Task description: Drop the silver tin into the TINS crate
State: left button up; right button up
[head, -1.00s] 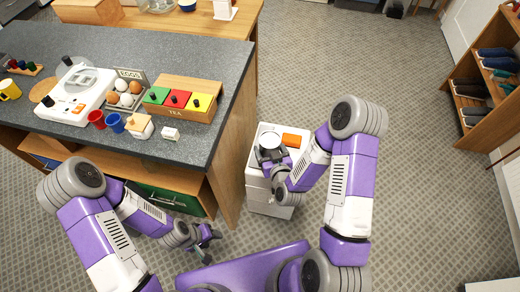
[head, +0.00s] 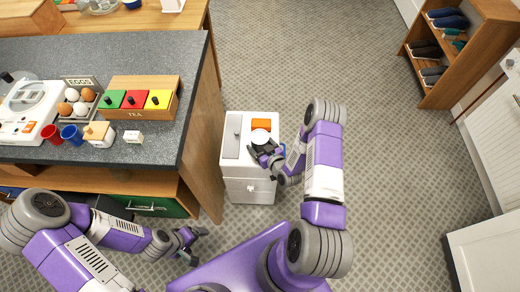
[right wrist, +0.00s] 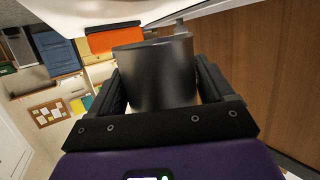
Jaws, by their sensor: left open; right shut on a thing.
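The silver tin (right wrist: 155,75) is a plain grey metal cylinder between the dark fingers of my right gripper (right wrist: 160,95) in the right wrist view. In the head view the tin's pale round top (head: 260,137) shows over the small white cabinet. My right gripper (head: 265,150) is shut on it there. Whether the tin touches the cabinet top I cannot tell. My left gripper (head: 193,246) is open and empty, low over the floor in front of the counter. I cannot make out a crate marked TINS in either view.
A shoe rack (head: 485,50) is at far right. The carpet between is clear.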

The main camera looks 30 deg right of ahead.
aim_at(260, 150)
jog(key=shift+f+b, duration=0.4)
jog(key=shift+f, duration=1.1)
jog(key=shift+f, duration=0.1)
jog(key=shift+f, duration=0.15)
jog(key=o, duration=0.9)
